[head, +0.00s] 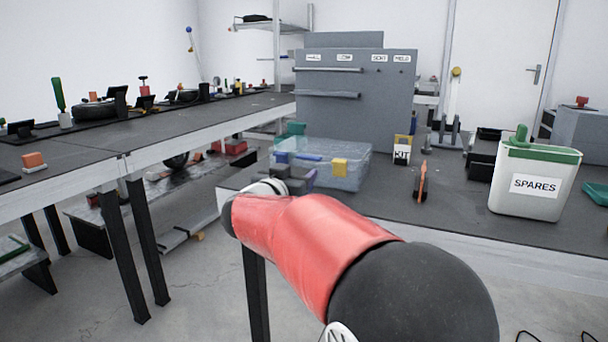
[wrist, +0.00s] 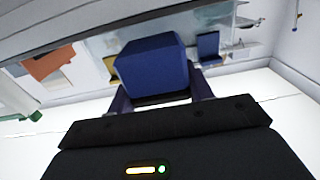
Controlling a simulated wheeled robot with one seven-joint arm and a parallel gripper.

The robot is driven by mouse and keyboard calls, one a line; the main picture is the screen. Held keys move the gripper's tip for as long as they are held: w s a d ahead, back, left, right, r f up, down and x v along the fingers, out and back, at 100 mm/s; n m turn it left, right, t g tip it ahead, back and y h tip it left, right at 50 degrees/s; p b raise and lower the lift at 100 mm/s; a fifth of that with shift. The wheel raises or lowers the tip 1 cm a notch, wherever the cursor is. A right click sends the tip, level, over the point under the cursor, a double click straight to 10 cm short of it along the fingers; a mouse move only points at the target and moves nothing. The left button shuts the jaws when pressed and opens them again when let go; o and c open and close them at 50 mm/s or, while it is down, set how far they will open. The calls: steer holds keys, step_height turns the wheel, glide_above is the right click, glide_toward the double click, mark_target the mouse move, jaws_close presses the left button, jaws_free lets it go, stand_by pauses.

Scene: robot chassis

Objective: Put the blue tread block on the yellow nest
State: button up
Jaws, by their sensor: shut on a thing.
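My gripper (head: 291,178) is at the front left of the clear bin, beyond my red arm link. In the wrist view, my gripper (wrist: 160,98) is shut on a blue block (wrist: 152,64), which sits between the two fingers. In the head view only a small bluish part by the fingers shows, and the arm hides much of the grip. A yellow piece (head: 340,168) shows at the front of the clear bin; I cannot tell whether it is the yellow nest. The block's tread is not clear in either view.
The clear bin (head: 352,181) stands on the dark bench near my gripper. A KIT box (head: 401,155), an orange-handled item (head: 422,182) and a white SPARES bin (head: 534,184) stand to its right. A grey cabinet (head: 355,110) is behind. A long bench (head: 150,128) runs left.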

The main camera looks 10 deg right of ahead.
mark_target(304, 173)
steer(key=x, duration=0.3)
steer(key=shift+w+d+f+p, duration=0.2)
steer(key=shift+w+f+p, duration=0.1)
steer(key=shift+f, duration=0.05)
steer(key=shift+w+d+f, duration=0.1)
steer(key=shift+w+f, duration=0.05)
steer(key=shift+f, duration=0.05)
steer(key=shift+f, duration=0.2)
steer(key=o, duration=1.1)
steer(key=shift+f+b, duration=0.25)
steer(key=shift+b, duration=0.6)
steer(key=v, duration=0.8)
steer(key=shift+d+p, duration=0.15)
steer(key=shift+p, duration=0.2)
